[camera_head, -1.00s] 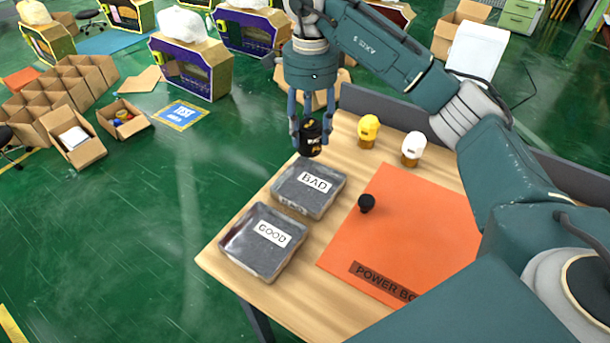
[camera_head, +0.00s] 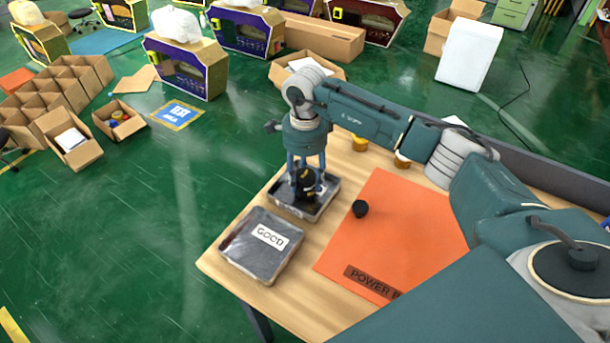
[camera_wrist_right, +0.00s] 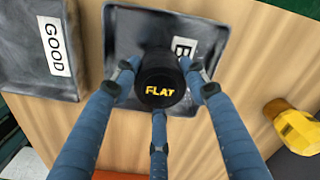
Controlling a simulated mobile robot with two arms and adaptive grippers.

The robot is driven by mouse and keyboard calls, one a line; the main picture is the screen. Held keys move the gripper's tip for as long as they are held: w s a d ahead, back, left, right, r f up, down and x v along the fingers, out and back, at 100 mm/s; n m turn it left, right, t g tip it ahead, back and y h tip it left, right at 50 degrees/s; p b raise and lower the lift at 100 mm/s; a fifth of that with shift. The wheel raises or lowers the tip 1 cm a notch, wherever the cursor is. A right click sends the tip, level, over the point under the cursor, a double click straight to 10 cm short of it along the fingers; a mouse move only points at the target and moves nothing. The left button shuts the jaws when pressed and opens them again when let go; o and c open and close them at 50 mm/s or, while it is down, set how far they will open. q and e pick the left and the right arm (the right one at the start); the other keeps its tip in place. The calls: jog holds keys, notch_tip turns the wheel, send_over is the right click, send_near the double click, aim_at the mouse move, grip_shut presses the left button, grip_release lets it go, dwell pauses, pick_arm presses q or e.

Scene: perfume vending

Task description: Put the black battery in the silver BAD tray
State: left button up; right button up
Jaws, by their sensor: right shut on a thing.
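The black battery (camera_head: 306,181) is held in my right gripper (camera_head: 307,188), low over the silver BAD tray (camera_head: 320,212). In the right wrist view the battery (camera_wrist_right: 160,84) has a black top with yellow "FLAT" lettering. The blue fingers of my right gripper (camera_wrist_right: 160,90) are around it. The BAD tray (camera_wrist_right: 212,28) lies below, its label partly hidden by the battery. I cannot tell whether the battery touches the tray floor. My left gripper is not in view.
The GOOD tray (camera_head: 262,262) sits beside the BAD tray, nearer the table's front corner. A black round thing (camera_head: 360,208) stands on the orange mat (camera_head: 400,235).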

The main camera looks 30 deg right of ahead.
aim_at(305, 174)
jog(key=o, duration=1.1)
jog(key=shift+f, duration=0.15)
jog(key=o, duration=0.4)
jog(key=shift+r, duration=0.2)
notch_tip(305, 174, up, 11)
jog(key=b, duration=0.3)
jog(key=shift+a, duration=0.1)
jog(key=shift+r+b, duration=0.3)
jog(key=shift+r, duration=0.25)
